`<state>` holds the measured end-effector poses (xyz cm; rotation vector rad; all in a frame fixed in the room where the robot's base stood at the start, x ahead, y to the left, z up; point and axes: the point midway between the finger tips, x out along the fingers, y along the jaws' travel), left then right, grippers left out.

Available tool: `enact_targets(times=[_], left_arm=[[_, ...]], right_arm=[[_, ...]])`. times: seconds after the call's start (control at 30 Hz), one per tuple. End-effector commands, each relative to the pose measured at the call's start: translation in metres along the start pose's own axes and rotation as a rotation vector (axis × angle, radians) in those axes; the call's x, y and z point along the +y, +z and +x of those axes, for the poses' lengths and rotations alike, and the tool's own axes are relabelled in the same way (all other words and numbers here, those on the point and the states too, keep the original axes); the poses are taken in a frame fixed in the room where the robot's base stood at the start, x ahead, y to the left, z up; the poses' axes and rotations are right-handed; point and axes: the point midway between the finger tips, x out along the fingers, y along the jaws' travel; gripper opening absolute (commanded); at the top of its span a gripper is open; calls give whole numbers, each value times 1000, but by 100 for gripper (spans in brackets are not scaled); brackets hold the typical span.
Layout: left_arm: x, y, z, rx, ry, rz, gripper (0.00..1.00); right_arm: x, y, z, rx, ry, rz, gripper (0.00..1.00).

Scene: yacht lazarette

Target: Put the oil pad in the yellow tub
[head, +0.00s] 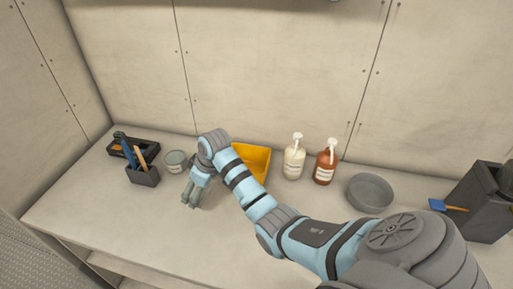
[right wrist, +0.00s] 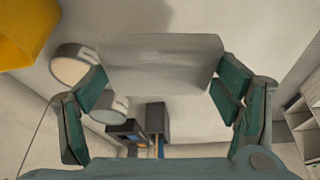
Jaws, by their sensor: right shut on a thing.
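The yellow tub (head: 256,158) stands on the bench near the back wall, partly hidden behind my right arm. One corner of the tub also shows at the upper left of the right wrist view (right wrist: 22,30). My right gripper (head: 191,197) is over the bench to the left of the tub, pointing down. In the right wrist view it is shut on a pale, flat, rounded rectangular pad (right wrist: 160,62), which spans its two fingers. The pad does not show clearly in the head view. My left gripper is out of view.
A tin (head: 175,160), a dark holder with tools (head: 143,175) and a black tray (head: 124,147) stand left of the gripper. A white pump bottle (head: 293,160), a brown pump bottle (head: 325,165), a round grey dish (head: 370,194) and a dark box (head: 474,205) stand to the right.

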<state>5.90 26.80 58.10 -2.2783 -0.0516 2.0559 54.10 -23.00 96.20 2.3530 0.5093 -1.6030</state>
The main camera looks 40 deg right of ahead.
Motion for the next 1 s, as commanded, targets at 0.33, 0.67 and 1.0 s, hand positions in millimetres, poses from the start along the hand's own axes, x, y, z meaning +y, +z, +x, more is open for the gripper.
enact_targets(times=[0.33,0.67,1.0], left_arm=[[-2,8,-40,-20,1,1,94],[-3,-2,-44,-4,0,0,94],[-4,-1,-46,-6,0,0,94]], right_arm=[[142,-18,-193,6,192,457,38],[162,4,-192,8,219,574,38],[161,43,-90,13,220,571,38]])
